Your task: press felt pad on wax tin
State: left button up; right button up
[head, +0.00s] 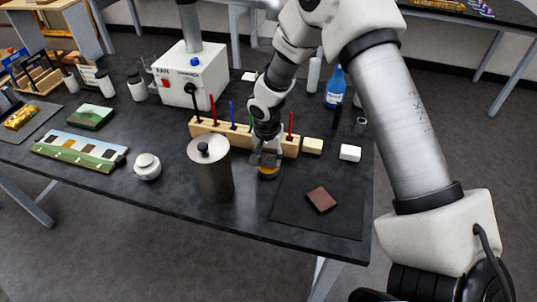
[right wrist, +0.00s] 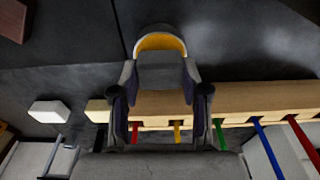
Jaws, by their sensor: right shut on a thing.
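The wax tin (head: 268,173) is a small round tin with amber wax, standing on the dark table just in front of the wooden rack. It also shows at the top middle of the right wrist view (right wrist: 161,41). My right gripper (head: 265,158) points down right over the tin, shut on a grey block that I take to be the felt pad (right wrist: 160,76). In the right wrist view the pad covers part of the tin. I cannot tell whether the pad touches the wax. My left gripper is not in view.
The wooden rack (head: 205,127) with coloured tools stands close behind the tin. A metal canister (head: 211,178) stands close to its left. To the right lie a cream block (head: 312,146), a white block (head: 350,153) and a dark mat (head: 290,215) bearing a brown piece (head: 321,200).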

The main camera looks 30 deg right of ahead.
aim_at(269, 158)
jog(key=shift+w, duration=0.1)
dwell(0.5)
jog(key=shift+f+b, duration=0.55)
jog(key=shift+b, duration=0.05)
dwell(1.4)
jog(key=shift+r+p, duration=2.4)
jog(key=shift+r, duration=1.2)
jog(key=shift+f, duration=0.1)
